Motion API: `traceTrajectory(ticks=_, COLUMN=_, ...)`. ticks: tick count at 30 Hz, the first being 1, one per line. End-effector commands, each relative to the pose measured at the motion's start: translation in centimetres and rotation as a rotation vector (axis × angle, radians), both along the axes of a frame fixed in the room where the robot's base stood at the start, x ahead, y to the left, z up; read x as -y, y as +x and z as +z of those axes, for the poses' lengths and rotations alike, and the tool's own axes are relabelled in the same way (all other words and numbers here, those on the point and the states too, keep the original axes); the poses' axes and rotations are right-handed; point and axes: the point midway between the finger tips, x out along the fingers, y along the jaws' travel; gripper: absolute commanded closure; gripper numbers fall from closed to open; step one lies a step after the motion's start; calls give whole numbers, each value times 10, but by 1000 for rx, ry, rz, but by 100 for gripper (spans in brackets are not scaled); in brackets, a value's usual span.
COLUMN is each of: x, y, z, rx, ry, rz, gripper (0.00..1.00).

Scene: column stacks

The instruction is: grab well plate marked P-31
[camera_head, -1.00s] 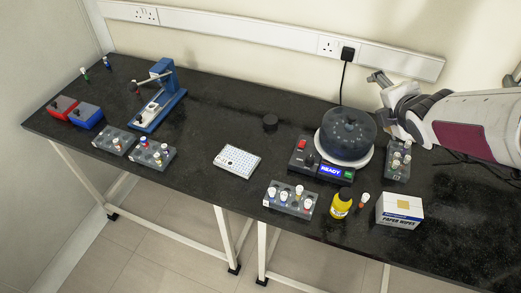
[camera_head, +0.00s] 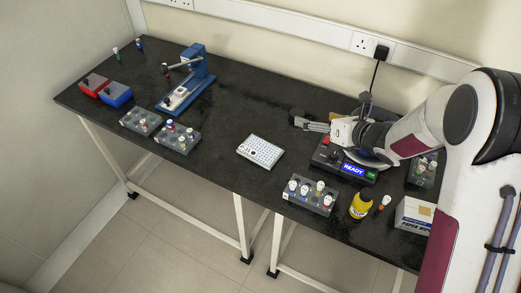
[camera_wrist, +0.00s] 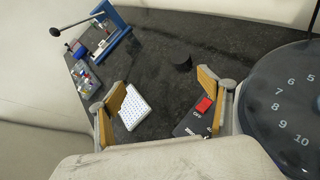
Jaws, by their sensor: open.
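A white well plate (camera_head: 260,151) with a grid of wells lies flat on the black bench, near its middle. It also shows in the wrist view (camera_wrist: 134,107), lying beyond and between my finger pads, nearer the left one. No marking on it is readable. My gripper (camera_head: 300,121) is open and empty, up and to the right of the plate in the head view. In the wrist view my gripper (camera_wrist: 165,98) has its two tan-padded fingers wide apart. The plate is not touched by either finger, as far as I can see.
A machine with a READY display (camera_head: 353,170) stands under my arm; its numbered round lid (camera_wrist: 290,100) shows at the wrist view's right. A vial rack (camera_head: 309,194) and yellow bottle (camera_head: 360,205) sit at the front. A blue press (camera_head: 187,82) stands left.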

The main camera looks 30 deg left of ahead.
Motion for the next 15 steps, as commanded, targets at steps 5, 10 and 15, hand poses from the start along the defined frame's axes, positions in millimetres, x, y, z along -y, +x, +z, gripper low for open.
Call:
traceTrajectory(ticks=5, x=-33, y=-26, z=-36, rx=95, ry=-15, rz=213, gripper=21)
traceTrajectory(ticks=10, x=-56, y=-54, z=-64, rx=189, ry=-4, rz=392, gripper=21)
traceTrajectory(ticks=15, x=-70, y=-75, z=-80, rx=254, ry=14, rz=505, gripper=21)
